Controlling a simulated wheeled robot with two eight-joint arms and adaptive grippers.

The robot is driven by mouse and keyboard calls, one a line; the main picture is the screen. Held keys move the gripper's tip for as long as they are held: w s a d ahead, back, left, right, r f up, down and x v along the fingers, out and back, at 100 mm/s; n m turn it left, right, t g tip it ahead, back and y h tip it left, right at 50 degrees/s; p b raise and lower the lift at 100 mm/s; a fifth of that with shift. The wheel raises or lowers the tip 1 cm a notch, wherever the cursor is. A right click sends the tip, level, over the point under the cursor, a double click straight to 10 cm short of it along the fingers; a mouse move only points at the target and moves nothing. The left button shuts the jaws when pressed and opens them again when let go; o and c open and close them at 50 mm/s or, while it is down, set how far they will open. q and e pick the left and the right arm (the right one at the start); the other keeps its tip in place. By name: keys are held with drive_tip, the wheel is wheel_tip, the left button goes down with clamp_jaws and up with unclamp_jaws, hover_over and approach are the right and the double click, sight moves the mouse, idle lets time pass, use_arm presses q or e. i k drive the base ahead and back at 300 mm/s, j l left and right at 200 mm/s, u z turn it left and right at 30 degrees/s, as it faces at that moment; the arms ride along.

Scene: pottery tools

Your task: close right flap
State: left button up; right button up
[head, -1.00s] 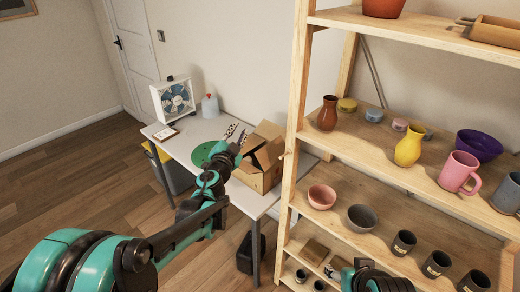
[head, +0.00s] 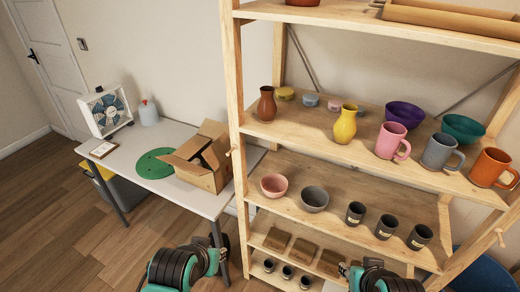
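An open cardboard box (head: 202,178) stands on the white table, close to the wooden shelf. One flap sticks out toward the left front (head: 184,163), and another stands raised at the back right (head: 214,131). The inside is partly visible between the flaps, but its contents are too small to tell.
The white table (head: 133,140) also holds a green disc (head: 152,164), a fan (head: 106,111) and a jug (head: 149,112). The wooden shelf (head: 236,120), with vases, mugs and bowls, stands close to the box's right. Open wooden floor lies at the left front.

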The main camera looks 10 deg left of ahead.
sight(214, 155)
drive_tip(key=i+j+z, duration=0.1)
drive_tip(key=j+z, duration=0.55)
drive_tip(key=z, duration=0.2)
drive_tip(key=j+z, duration=0.75)
drive_tip(key=z, duration=0.15)
